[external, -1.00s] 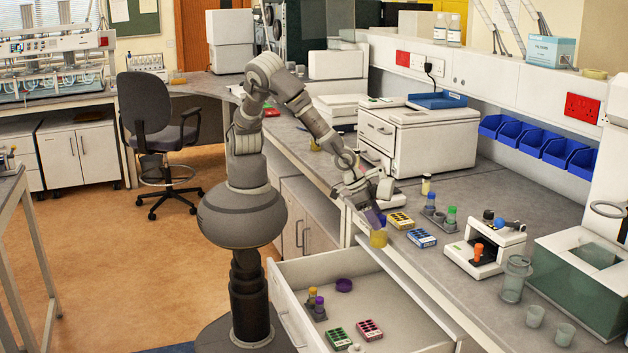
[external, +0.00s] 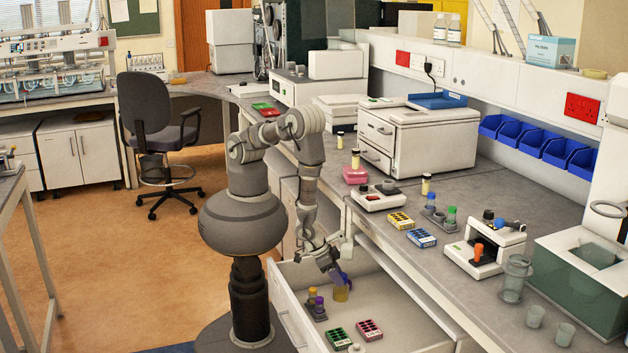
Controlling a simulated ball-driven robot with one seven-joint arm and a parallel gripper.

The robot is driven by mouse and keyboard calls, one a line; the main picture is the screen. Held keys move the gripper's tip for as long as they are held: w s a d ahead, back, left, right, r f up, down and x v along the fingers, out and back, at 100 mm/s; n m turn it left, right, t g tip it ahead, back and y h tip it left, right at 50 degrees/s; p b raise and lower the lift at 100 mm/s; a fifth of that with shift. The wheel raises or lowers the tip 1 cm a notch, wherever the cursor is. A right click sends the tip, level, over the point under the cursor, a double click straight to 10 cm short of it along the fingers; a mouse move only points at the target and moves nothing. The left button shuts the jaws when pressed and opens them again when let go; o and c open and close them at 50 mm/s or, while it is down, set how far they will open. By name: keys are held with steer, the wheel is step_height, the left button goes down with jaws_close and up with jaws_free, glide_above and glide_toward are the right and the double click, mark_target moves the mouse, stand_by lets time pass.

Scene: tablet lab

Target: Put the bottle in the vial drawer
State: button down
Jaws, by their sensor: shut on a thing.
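The bottle (external: 341,294) is small and yellowish, with a blue-purple part at its upper end. My gripper (external: 338,278) is shut on it from above and holds it inside the open white drawer (external: 400,318), towards the drawer's back. The bottle looks roughly upright. I cannot tell whether its bottom touches the drawer floor. The gripper's fingers are small and partly merge with the blue-purple part.
The drawer also holds a grey rack with orange- and purple-capped vials (external: 316,303), a green box (external: 339,334) and a red box (external: 369,330). The drawer's right part looks clear. Blue and yellow boxes, vials and instruments stand on the bench (external: 420,270) above.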

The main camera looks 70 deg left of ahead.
mark_target(334, 286)
step_height(334, 286, down, 6)
steer(key=shift+f+b, duration=0.25)
steer(key=shift+b, duration=0.85)
steer(key=shift+r, duration=0.1)
steer(key=c, duration=0.6)
jaws_free()
steer(key=shift+o, duration=0.2)
